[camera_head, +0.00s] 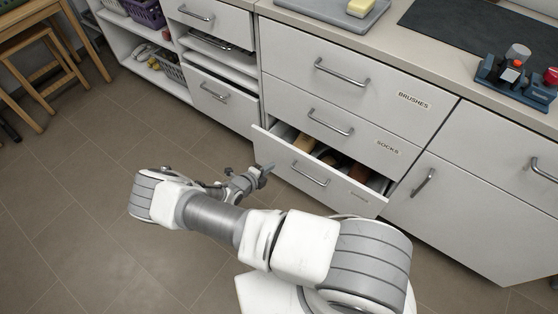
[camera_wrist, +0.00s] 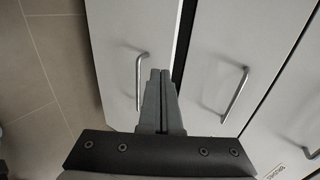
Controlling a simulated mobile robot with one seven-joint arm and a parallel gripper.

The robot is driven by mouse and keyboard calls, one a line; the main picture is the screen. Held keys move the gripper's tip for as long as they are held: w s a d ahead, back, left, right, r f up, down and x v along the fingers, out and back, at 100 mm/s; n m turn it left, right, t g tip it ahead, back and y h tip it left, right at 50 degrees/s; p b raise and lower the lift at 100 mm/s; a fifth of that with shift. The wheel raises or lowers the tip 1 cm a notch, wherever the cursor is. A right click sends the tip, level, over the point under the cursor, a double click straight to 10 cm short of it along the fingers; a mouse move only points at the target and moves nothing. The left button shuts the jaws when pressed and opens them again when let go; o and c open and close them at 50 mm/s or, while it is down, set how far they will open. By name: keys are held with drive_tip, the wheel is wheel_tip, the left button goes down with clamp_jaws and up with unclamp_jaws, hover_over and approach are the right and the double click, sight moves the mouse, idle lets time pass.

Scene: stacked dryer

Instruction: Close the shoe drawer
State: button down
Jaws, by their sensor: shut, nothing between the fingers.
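The shoe drawer (camera_head: 314,180) is the bottom drawer under the socks drawer in the head view. It is pulled partly out, and its inside shows along the top opening. Its bar handle (camera_head: 310,174) faces the room. Contents show inside, partly hidden by the front. My gripper (camera_head: 268,170) is low, near the left end of the drawer front, with its fingers together and empty. Whether it touches the front cannot be told. In the wrist view the shut fingers (camera_wrist: 160,72) lie beside a bar handle (camera_wrist: 140,82), with a dark gap to the right.
The socks drawer (camera_head: 332,122) and brushes drawer (camera_head: 343,76) above are shut. A cupboard door (camera_head: 465,205) stands to the right. A shelf unit (camera_head: 150,65) with baskets and a wooden stool (camera_head: 35,70) are at the upper left. Floor (camera_head: 80,200) is open on the left.

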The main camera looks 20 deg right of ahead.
drive_tip(key=b, duration=0.2)
approach(291, 150)
wheel_tip(291, 150, down, 4)
drive_tip(key=d, duration=0.1)
drive_tip(key=shift+w+d+r+b, duration=0.15)
drive_tip(key=shift+w+d, duration=0.45)
drive_tip(key=shift+w+d+r+b, duration=0.15)
drive_tip(key=shift+w+d+r, duration=0.05)
drive_tip(key=shift+w+d, duration=0.4)
drive_tip(key=shift+w+d+r, duration=0.1)
drive_tip(key=shift+w+d, duration=0.3)
drive_tip(key=shift+d, duration=0.1)
